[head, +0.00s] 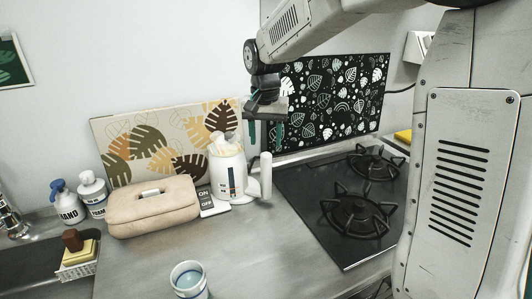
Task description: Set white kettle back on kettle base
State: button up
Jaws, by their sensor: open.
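The white kettle (228,172) stands upright on the counter at the back, in front of the leaf-pattern board. It has a dark vertical gauge strip, and its white handle (265,174) is on the right side. Pale shapes show at its top; I cannot tell whether they belong to it. I cannot clearly make out the kettle base; the kettle's underside is hidden. My gripper (265,138) points down with teal fingers apart and nothing between them. In the picture it is above the kettle's handle and right of its body; the depth between them is unclear.
A beige pouch (153,206) and an ON/OFF block (206,201) sit left of the kettle. Soap bottles (67,202) stand by the sink (40,272). The central counter is clear.

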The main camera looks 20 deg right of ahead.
notch_tip(320, 180, up, 3)
jog(key=shift+s+r, duration=0.2)
jog(key=shift+s, duration=0.1)
jog(key=s+f+n, duration=0.2)
jog(key=s+n, duration=0.4)
jog(key=s, duration=2.6)
jog(key=shift+a+f+t, duration=0.2)
jog(key=shift+f+t, duration=0.1)
jog(key=shift+w, duration=0.1)
